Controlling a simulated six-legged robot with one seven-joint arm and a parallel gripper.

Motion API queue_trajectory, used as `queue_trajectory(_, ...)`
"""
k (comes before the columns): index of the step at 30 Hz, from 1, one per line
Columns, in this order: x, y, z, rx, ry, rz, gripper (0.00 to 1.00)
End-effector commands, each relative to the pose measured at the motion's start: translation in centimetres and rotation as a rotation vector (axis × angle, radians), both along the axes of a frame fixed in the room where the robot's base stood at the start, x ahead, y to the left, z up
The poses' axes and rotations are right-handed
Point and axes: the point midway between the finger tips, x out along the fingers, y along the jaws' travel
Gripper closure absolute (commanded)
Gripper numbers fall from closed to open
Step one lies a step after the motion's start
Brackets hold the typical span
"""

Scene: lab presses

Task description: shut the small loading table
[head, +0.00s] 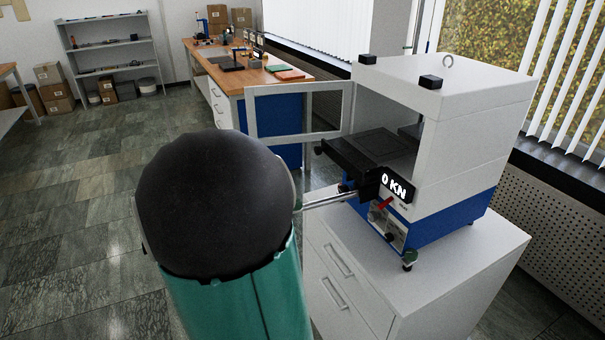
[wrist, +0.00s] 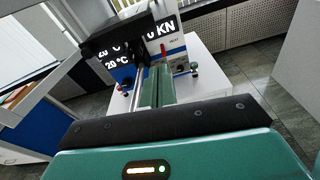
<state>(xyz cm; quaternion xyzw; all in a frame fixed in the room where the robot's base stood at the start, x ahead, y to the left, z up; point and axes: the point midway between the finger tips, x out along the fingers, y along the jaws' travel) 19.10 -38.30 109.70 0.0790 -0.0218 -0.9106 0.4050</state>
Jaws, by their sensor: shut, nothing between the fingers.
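The small loading table (head: 365,150) is a black plate on the white and blue press. It sticks out of the press opening toward the left. In the wrist view its dark slab (wrist: 115,37) shows at the upper left. My gripper (wrist: 156,75) is shut and empty, with its fingers pointing at the front of the press, low and close to the table's front edge. Whether the fingertips touch the table cannot be told. In the head view my arm's dark joint and teal link fill the middle, and the gripper is mostly hidden.
The press (head: 470,145) stands on a white drawer cabinet (head: 440,285). A display (head: 397,187) reads 0 KN, above a red lever (head: 382,203). A framed door (head: 300,88) stands open at the left of the press. A workbench (head: 235,72) is behind; floor at left is clear.

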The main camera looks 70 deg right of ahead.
Motion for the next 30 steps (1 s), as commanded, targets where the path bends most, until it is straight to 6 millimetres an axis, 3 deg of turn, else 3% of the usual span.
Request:
queue_trajectory(3, -0.6, -1.8, 0.1, -0.016, 0.127, 0.003, 1.0)
queue_trajectory(6, -1.0, -2.5, 0.3, -0.023, 0.164, 0.005, 1.0)
queue_trajectory(11, -2.2, -3.6, 0.3, -0.024, 0.166, 0.005, 1.0)
queue_trajectory(30, -9.3, -12.3, 0.2, -0.023, 0.163, 0.01, 1.0)
